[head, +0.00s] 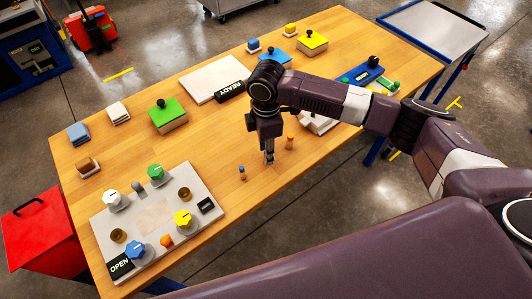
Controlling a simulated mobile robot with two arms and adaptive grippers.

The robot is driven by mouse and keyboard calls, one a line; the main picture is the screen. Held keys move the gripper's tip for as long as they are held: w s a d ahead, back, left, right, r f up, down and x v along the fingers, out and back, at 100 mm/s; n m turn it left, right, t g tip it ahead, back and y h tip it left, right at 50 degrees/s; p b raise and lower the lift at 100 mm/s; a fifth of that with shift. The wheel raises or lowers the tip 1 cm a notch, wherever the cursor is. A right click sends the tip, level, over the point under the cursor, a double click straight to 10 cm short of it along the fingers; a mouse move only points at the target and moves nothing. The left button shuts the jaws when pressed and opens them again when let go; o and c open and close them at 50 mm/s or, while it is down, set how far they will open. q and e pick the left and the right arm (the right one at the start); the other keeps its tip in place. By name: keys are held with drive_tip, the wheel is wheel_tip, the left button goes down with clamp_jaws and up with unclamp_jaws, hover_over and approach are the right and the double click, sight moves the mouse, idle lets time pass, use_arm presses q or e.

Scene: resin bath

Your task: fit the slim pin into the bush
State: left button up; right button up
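Two small upright pins stand on the wooden table: a blue-topped pin (242,173) and an orange pin (290,141). I cannot tell which is the slim one. Two brown ring-like parts, which may be bushes, sit on the grey plate marked OPEN: one at its right (184,194) and one at its left (118,236). My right gripper (269,159) points down between the two pins, close above the table. Its fingers are too small to tell whether they are open or hold anything. My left gripper is out of view.
The grey OPEN plate (153,257) also bears white, green, blue and yellow knobs. A white READY board (207,79), a green block (168,115) and a yellow block (312,42) stand further back. A blue tray (361,76) lies at right. Bare wood surrounds the pins.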

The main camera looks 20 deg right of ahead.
drive_tip(key=shift+f, duration=0.4)
drive_tip(key=shift+s, duration=0.15)
drive_tip(key=shift+c, duration=0.3)
clamp_jaws()
drive_tip(key=shift+r, duration=0.1)
